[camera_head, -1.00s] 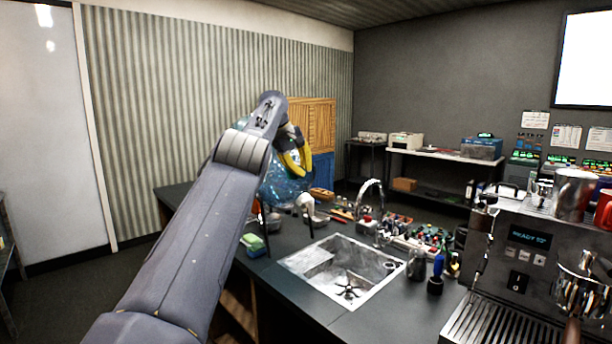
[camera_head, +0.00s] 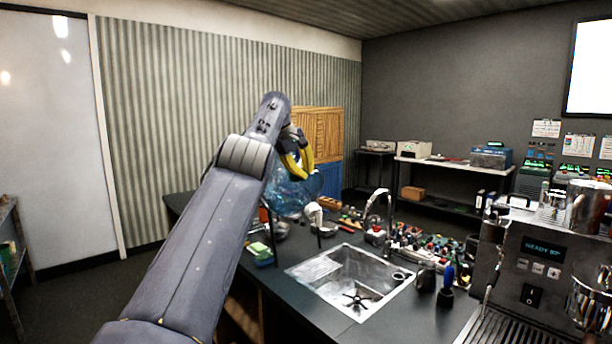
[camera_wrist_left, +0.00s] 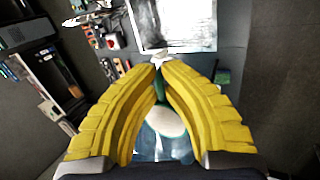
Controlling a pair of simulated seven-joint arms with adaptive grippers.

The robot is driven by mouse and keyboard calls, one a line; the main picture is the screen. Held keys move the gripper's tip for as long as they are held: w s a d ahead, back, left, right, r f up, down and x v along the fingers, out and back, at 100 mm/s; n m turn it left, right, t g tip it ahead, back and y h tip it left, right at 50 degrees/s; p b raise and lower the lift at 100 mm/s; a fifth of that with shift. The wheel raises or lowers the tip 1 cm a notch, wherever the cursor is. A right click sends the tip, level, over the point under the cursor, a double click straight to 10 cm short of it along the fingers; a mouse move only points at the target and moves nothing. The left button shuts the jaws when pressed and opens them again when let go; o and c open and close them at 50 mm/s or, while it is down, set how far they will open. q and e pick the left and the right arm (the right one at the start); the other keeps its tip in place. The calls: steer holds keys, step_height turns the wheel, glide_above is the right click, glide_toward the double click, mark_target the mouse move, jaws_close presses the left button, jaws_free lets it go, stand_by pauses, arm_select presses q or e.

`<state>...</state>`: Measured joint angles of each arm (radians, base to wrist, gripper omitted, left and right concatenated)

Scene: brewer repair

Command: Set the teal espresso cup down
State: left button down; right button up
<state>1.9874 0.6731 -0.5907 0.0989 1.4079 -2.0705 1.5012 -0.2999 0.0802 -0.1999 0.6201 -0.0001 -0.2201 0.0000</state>
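My left gripper (camera_head: 307,166), with yellow fingers, is in front of a large clear blue water bottle (camera_head: 291,196) in the head view. In the left wrist view its fingers (camera_wrist_left: 160,72) converge on a narrow dark teal piece, which looks like part of the teal espresso cup (camera_wrist_left: 159,86). The fingers hide most of the cup, so its shape and tilt cannot be told. A pale round surface shows below it between the fingers; I cannot tell whether it belongs to the cup. My right gripper is not in view.
A steel sink (camera_head: 352,283) is set in the dark counter (camera_head: 312,318). Beside it are a curved tap (camera_head: 379,203), a green sponge (camera_head: 262,256) and several small tools. An espresso machine (camera_head: 535,262) stands at the right. Bare counter shows in front of the sink.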

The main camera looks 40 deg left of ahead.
arm_select(q)
steer(key=shift+r, duration=0.1)
steer(key=s+a+r+n+y, duration=0.1)
steer(key=s+a+r+n, duration=0.1)
steer(key=s+a+r, duration=0.2)
steer(key=s+a+r+n, duration=0.1)
steer(key=s+a+r, duration=0.3)
steer(key=s+r, duration=0.4)
steer(key=s, duration=0.2)
steer(key=shift+s+a+r+n+y, duration=0.2)
steer(key=shift+s+r+n+y, duration=0.15)
steer(key=shift+s+n+y, duration=0.05)
steer(key=shift+s+a+r, duration=0.15)
steer(key=shift+s+r, duration=0.15)
steer(key=shift+s, duration=0.25)
steer(key=shift+s+r, duration=0.25)
steer(key=shift+s, duration=0.15)
